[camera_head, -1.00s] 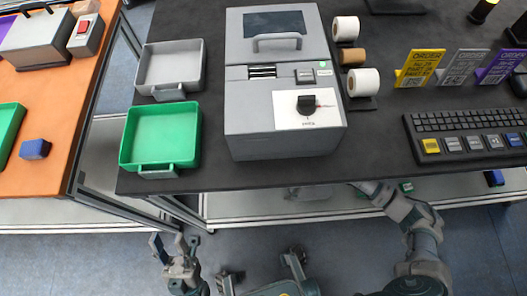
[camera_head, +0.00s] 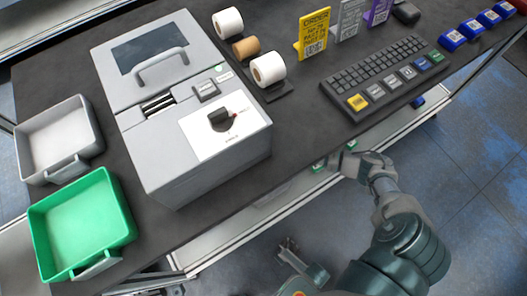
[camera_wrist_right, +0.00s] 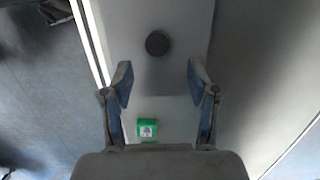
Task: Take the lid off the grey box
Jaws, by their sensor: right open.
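In the right wrist view, a flat grey lid-like surface (camera_wrist_right: 185,22) carries a dark round knob (camera_wrist_right: 158,43). The knob lies a little beyond my right gripper (camera_wrist_right: 160,74), roughly midway between its two spread fingers, with nothing held. A green block (camera_wrist_right: 147,130) with a label lies nearer the wrist. In the head view my right gripper (camera_head: 338,160) reaches down at the front edge of the dark table. The table edge hides most of what lies beneath it there, including the grey surface.
On the dark table (camera_head: 225,205) stand a large grey machine (camera_head: 165,125) with a handle, a grey tray (camera_head: 85,165), a green tray (camera_head: 122,225), paper rolls (camera_head: 268,68) and a keyboard (camera_head: 385,75). Blue blocks (camera_head: 453,40) line the right edge.

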